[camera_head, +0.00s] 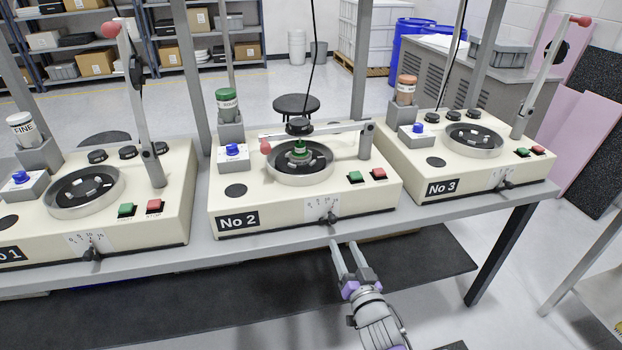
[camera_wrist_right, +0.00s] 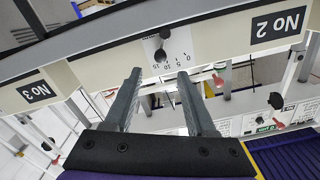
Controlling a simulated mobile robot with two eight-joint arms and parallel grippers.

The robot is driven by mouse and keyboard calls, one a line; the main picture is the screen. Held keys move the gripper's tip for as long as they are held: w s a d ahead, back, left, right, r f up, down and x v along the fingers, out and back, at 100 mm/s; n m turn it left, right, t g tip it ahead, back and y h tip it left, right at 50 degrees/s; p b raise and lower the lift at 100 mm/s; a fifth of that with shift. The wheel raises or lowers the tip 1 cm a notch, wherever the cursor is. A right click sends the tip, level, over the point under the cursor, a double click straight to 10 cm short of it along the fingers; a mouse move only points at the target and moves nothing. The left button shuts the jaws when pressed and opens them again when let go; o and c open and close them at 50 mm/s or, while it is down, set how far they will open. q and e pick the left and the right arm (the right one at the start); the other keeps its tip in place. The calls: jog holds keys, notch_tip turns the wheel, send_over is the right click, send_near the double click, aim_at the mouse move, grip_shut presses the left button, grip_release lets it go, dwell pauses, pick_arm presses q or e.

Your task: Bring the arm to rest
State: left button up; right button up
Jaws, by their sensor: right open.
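My right gripper (camera_head: 347,259) is open and empty, in front of the bench's front edge, just below the dial of machine No 2 (camera_head: 290,225). In the right wrist view its two fingers (camera_wrist_right: 157,95) stand apart with nothing between them, and the dial knob (camera_wrist_right: 160,55) of No 2 shows just beyond the tips. Machine No 2 has its arm (camera_head: 315,130) lowered across its round bowl (camera_head: 300,163), with a green-topped piece (camera_head: 299,149) in the bowl. My left gripper is in neither view.
Machine No 1 (camera_head: 180,205) stands left and machine No 3 (camera_head: 470,187) right, both with arms raised. The bench edge (camera_head: 420,212) and a bench leg (camera_head: 500,255) are near my right arm. A dark mat (camera_head: 200,300) lies on the floor. Shelves (camera_head: 170,40) stand behind.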

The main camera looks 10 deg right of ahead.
jog(key=s+f+n+g, duration=0.1)
jog(key=s+f+g, duration=0.25)
jog(key=s, duration=0.55)
jog(key=s+a+f+n+g, duration=0.1)
jog(key=s+f+n+g, duration=0.15)
jog(key=s+g, duration=0.45)
jog(key=s+f+g, duration=0.3)
jog(key=s+f, duration=0.1)
jog(key=s, duration=0.8)
pick_arm(q)
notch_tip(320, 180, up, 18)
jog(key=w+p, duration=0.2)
jog(key=p, duration=1.4)
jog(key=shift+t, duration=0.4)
pick_arm(e)
notch_tip(320, 180, up, 18)
jog(key=w, duration=0.2)
jog(key=shift+w+t+h, duration=0.3)
jog(key=shift+w+t, duration=0.05)
jog(key=shift+t, duration=0.1)
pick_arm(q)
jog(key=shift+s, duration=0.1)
pick_arm(e)
jog(key=shift+s, duration=0.1)
